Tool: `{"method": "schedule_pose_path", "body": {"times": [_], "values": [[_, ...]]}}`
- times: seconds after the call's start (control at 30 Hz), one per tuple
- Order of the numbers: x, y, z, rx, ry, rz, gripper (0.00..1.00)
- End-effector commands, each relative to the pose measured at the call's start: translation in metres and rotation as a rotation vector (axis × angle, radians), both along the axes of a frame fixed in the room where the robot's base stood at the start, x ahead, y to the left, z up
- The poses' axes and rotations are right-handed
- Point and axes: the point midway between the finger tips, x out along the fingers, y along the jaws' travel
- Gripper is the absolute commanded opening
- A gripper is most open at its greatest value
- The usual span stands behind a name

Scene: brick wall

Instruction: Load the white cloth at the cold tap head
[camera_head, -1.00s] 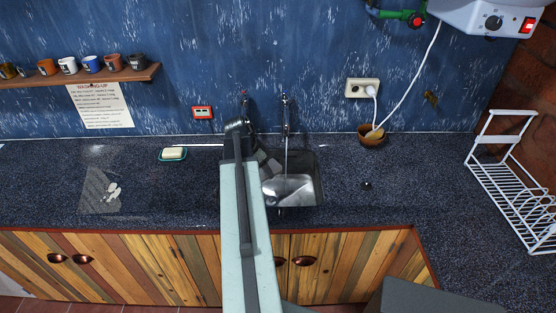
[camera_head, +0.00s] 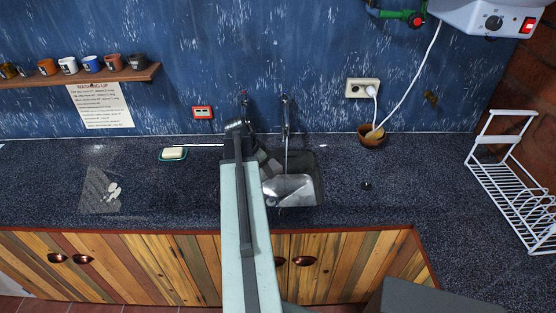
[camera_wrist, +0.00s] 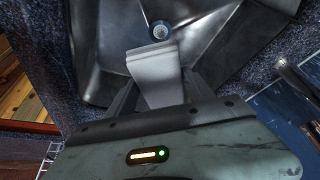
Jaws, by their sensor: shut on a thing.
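The white cloth (camera_wrist: 155,80) shows in the wrist view as a pale folded piece between my fingers. My gripper (camera_wrist: 158,92) is shut on it, over the steel sink (camera_wrist: 100,50). In the head view my arm hides much of the sink's left side, and my gripper (camera_head: 266,160) is small and partly hidden behind the arm. The cloth cannot be told apart there. Two taps stand on the wall behind the sink: a left one (camera_head: 244,106) partly behind my arm, and a right one (camera_head: 287,115) with a thin stream below it.
The sink (camera_head: 318,185) has a drain (camera_wrist: 161,30). A soap dish (camera_head: 172,156) is left of it; a brown bowl (camera_head: 372,137) stands back right, with a small dark plug (camera_head: 366,185) in front. A white dish rack (camera_head: 510,180) is far right. Counter between is mostly clear.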

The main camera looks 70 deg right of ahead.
Motion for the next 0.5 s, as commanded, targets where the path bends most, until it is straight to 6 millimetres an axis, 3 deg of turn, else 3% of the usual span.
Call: {"method": "schedule_pose_path", "body": {"times": [0.5], "values": [[0.011,0.039,0.036,0.000,0.000,0.001,0.29]]}}
